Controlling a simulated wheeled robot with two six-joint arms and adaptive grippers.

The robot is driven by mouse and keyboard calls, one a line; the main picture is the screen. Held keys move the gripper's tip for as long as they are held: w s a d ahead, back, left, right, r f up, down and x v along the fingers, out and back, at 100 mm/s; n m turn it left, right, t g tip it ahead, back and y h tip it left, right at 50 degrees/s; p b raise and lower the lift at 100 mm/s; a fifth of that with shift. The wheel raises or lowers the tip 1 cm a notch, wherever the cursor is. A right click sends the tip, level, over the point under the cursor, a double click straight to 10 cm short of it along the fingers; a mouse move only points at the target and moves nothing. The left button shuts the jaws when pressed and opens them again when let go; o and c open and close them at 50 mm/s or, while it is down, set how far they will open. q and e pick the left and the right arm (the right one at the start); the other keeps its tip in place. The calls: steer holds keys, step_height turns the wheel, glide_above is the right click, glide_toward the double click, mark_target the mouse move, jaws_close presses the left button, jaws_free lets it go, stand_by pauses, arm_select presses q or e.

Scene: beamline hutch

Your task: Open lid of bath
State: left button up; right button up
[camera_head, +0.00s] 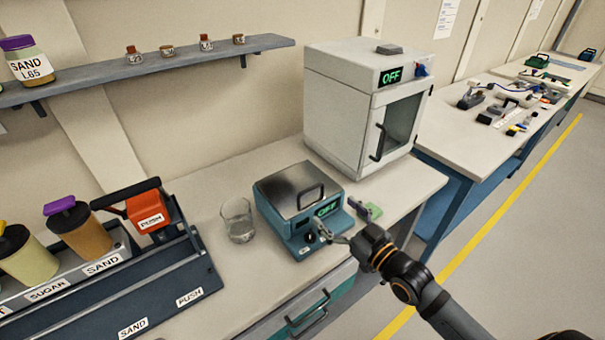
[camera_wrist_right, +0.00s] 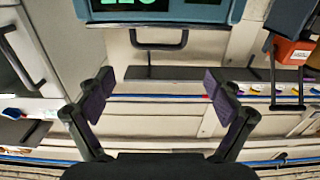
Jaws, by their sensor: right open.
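The bath (camera_head: 287,228) is a teal box with a green OFF display on its front, on the counter left of the white oven. Its shiny metal lid (camera_head: 283,184) lies shut and has a dark loop handle (camera_head: 311,192). My right gripper (camera_head: 337,238) is just in front of the bath, near its display and knob, apart from the handle. In the right wrist view, which looks upside down, the open fingers (camera_wrist_right: 166,86) have nothing between them. The lid handle shows beyond them near the top (camera_wrist_right: 159,43). My left gripper is not in view.
A glass beaker (camera_head: 238,220) stands close left of the bath. The white oven (camera_head: 362,105) stands behind it to the right. A dispenser rack (camera_head: 150,285) fills the left. A shelf (camera_head: 150,66) runs along the wall.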

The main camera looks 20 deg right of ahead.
mark_target(311, 189)
steer(key=b+x, duration=0.4)
steer(key=x, duration=0.4)
steer(key=shift+w+a+b, duration=0.1)
steer(key=shift+w+b, duration=0.25)
steer(key=shift+w+a+f, duration=0.15)
steer(key=shift+w+a, duration=0.1)
steer(key=shift+w, duration=0.45)
